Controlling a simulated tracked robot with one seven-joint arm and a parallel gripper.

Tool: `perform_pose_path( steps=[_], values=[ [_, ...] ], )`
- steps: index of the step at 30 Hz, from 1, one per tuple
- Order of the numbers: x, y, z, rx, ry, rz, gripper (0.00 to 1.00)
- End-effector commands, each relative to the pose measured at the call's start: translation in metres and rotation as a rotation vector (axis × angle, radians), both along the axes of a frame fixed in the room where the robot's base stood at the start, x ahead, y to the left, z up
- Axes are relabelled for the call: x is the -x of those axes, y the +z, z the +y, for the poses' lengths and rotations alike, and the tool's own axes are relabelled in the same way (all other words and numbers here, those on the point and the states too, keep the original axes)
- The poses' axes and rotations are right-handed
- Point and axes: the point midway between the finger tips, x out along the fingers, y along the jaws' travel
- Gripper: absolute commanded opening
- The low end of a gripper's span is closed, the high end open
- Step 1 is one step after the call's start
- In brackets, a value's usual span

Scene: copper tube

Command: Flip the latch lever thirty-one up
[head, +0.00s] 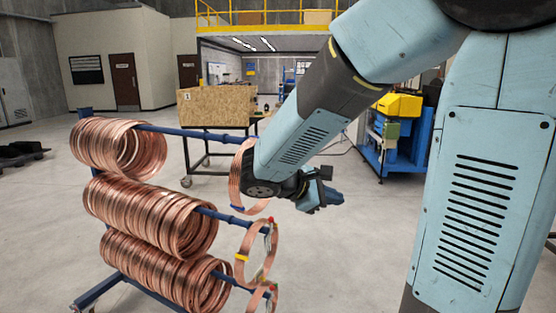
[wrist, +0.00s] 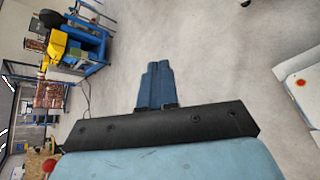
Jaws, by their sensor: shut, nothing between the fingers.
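My gripper (head: 335,197) is shut and empty, held in the air to the right of a blue rack's upper arm end. Its two blue fingers lie together in the wrist view (wrist: 157,70). The blue rack (head: 225,217) holds copper coils on three arms. Small red-tipped parts (head: 272,224) show at the middle and lower arm ends, too small to tell whether they are latch levers. No number thirty-one can be read. The upper arm's end is hidden behind my arm and a loose copper coil (head: 236,185). The rack's arms do not show clearly in the wrist view.
Thick copper coils (head: 150,215) fill the rack's left side. A wooden box (head: 215,106) stands on a wheeled cart behind. A blue and yellow machine (head: 395,135) stands at the back right. The floor right of the rack is clear.

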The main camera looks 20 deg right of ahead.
Motion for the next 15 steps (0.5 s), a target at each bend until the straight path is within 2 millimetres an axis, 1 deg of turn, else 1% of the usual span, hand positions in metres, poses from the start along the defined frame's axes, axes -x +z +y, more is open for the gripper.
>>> perform_pose_path(
  steps=[1,5,6,8,9,11,12,15],
  values=[
    [-0.014,-0.002,0.008,0.073,0.053,0.029,0.00],
    [-0.049,-0.001,0.031,0.269,0.192,0.078,0.00],
    [-0.060,-0.002,0.041,0.330,0.238,0.089,0.00],
    [-0.075,-0.003,0.057,0.418,0.305,0.101,0.00],
    [-0.085,-0.004,0.069,0.475,0.349,0.106,0.00],
    [-0.098,-0.007,0.087,0.555,0.413,0.112,0.00],
    [-0.106,-0.008,0.099,0.604,0.453,0.114,0.00],
    [-0.120,-0.013,0.127,0.706,0.539,0.109,0.00]
  ],
)
